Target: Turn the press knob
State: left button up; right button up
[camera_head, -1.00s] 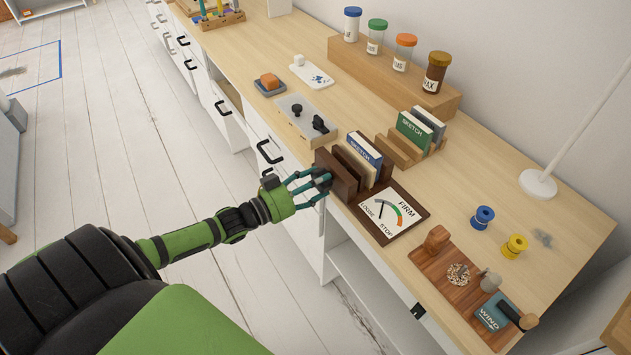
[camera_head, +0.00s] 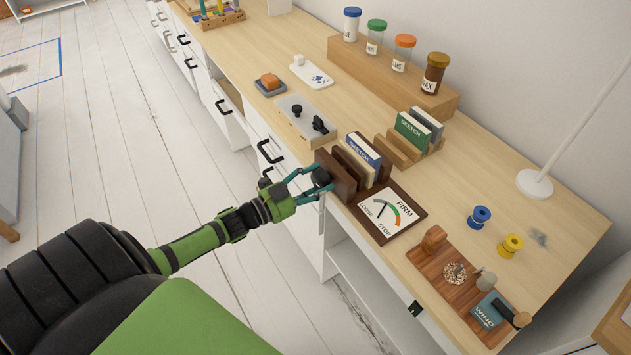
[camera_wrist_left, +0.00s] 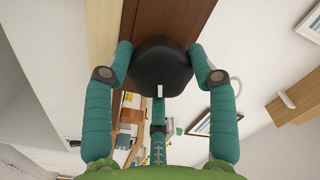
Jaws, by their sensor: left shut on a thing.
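The press (camera_head: 335,180) is a dark brown wooden book press at the desk's front edge, with books standing between its boards. Its knob (camera_head: 322,177) is black and sticks out from the front board. My left gripper (camera_head: 318,182) is closed around the knob, with teal fingers on both sides of it. In the left wrist view the round black knob (camera_wrist_left: 160,65) sits between the two fingers, with a short white mark pointing down in the picture. A dial board (camera_head: 392,213) marked LOOSE, FIRM and STOP lies beside the press. My right gripper is out of view.
A book rack (camera_head: 398,150) stands behind the press. A grey plate with black knobs (camera_head: 305,118) is to the left. A wooden board with tools (camera_head: 440,262) and two spools (camera_head: 480,216) are to the right. Drawer handles (camera_head: 270,150) stick out below the edge.

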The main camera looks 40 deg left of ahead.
pick_arm(q)
jog(key=shift+s+f+m, duration=0.1)
jog(key=shift+f+m, duration=0.25)
jog(key=shift+m, duration=0.15)
jog(key=shift+a, duration=0.1)
jog(key=o, duration=1.2)
jog(key=shift+c, duration=0.2)
jog(key=shift+r, duration=0.2)
jog(key=v, duration=1.1)
jog(key=shift+s+a, duration=0.15)
jog(key=shift+s, duration=0.25)
